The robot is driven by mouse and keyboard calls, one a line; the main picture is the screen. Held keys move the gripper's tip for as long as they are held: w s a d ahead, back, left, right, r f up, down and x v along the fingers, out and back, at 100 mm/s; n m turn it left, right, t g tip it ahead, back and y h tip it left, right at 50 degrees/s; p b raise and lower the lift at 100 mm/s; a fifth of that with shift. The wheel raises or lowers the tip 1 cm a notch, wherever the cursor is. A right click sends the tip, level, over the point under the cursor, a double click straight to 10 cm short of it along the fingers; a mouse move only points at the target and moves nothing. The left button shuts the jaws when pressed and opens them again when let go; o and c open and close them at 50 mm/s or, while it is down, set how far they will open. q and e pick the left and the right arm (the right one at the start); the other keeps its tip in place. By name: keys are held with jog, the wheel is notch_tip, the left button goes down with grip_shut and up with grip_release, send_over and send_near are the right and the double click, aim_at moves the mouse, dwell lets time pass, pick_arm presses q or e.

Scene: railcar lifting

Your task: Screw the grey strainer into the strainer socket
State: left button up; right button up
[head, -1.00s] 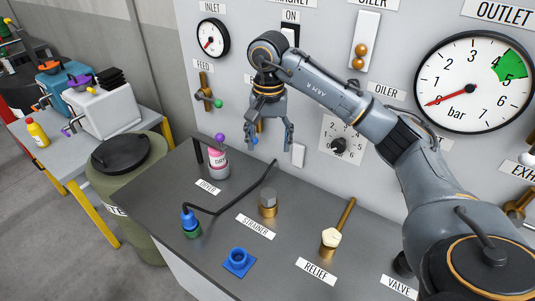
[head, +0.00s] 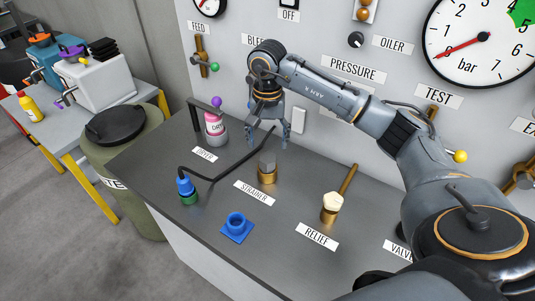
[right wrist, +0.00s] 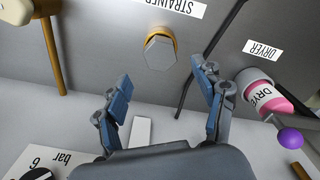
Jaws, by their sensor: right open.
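The grey strainer (head: 267,160) is a hex-headed piece seated upright in the brass strainer socket (head: 267,177) on the bench, behind the STRAINER label. How deep it sits cannot be told. In the right wrist view the strainer (right wrist: 160,52) lies ahead of the fingertips, roughly midway between them, with the brass rim (right wrist: 174,40) showing around it. My right gripper (head: 270,138) is open and empty, above and behind the strainer in the head view and apart from it; it also shows in the right wrist view (right wrist: 164,82). My left gripper is out of view.
A black hose (head: 228,165) runs close to the strainer's left. The dryer bottle (head: 215,124) stands left of my gripper, the relief fitting (head: 332,207) to the right, and a blue square fitting (head: 236,228) in front. The upright panel stands behind.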

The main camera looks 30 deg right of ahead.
aim_at(267, 158)
notch_tip(267, 158, down, 7)
jog(key=shift+r+p, duration=0.1)
jog(key=shift+p, duration=0.75)
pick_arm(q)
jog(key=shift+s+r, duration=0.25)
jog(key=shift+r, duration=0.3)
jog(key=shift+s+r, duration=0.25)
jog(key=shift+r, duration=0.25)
pick_arm(e)
jog(key=shift+f, duration=0.6)
jog(key=c, duration=1.4)
jog(key=o, duration=0.6)
jog(key=shift+c, duration=0.2)
jog(key=c, duration=0.4)
jog(key=m, duration=1)
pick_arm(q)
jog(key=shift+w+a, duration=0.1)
pick_arm(e)
jog(key=m, duration=0.5)
jog(key=shift+f, duration=0.15)
